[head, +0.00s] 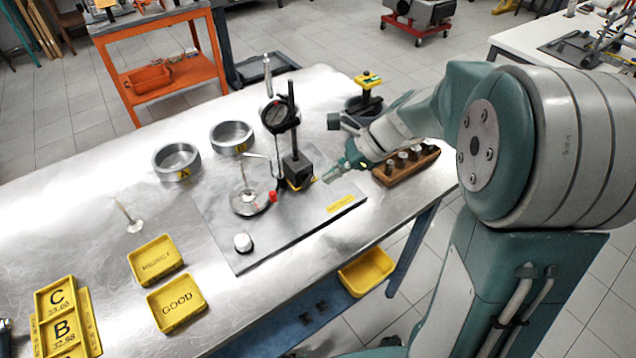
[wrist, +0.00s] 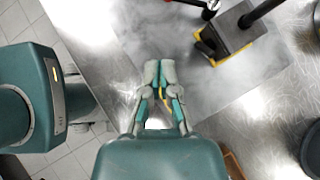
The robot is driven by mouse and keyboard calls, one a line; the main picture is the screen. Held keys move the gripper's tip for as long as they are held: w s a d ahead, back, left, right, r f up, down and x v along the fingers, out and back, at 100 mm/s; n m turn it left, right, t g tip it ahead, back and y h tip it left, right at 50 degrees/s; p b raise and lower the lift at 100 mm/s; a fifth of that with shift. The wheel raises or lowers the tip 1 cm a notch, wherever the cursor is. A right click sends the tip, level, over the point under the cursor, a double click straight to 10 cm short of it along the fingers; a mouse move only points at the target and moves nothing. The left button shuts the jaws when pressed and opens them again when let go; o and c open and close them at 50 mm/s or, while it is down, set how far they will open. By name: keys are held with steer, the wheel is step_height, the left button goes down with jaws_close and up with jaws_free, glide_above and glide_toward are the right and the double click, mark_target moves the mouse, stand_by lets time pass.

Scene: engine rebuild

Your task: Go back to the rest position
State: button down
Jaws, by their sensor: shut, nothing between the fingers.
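My gripper (head: 331,175) is over the right part of the steel bench (head: 330,85), close to the dial gauge stand (head: 296,165). In the wrist view the fingertips of my gripper (wrist: 160,66) are together with nothing between them. The base of the gauge stand (wrist: 228,38) shows ahead and to the right of the fingers there, apart from them. My arm reaches in from the right side of the head view.
A wooden block with several metal pieces (head: 406,165) stands just right of my gripper. An orange cart (head: 160,75) stands behind. A yellow bin (head: 366,272) sits below the bench's front edge.

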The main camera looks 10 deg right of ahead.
steer(key=s+d+r+n+t+h, duration=0.2)
steer(key=s+r+n+h, duration=0.2)
steer(key=s+n, duration=0.5)
steer(key=s+d+r+n+t+h, duration=0.2)
steer(key=s+r+n+t+h, duration=0.1)
steer(key=s+n, duration=0.6)
steer(key=shift+s+d+r+n+h, duration=0.15)
steer(key=shift+d+r+n+h, duration=0.2)
steer(key=shift+r+h, duration=0.5)
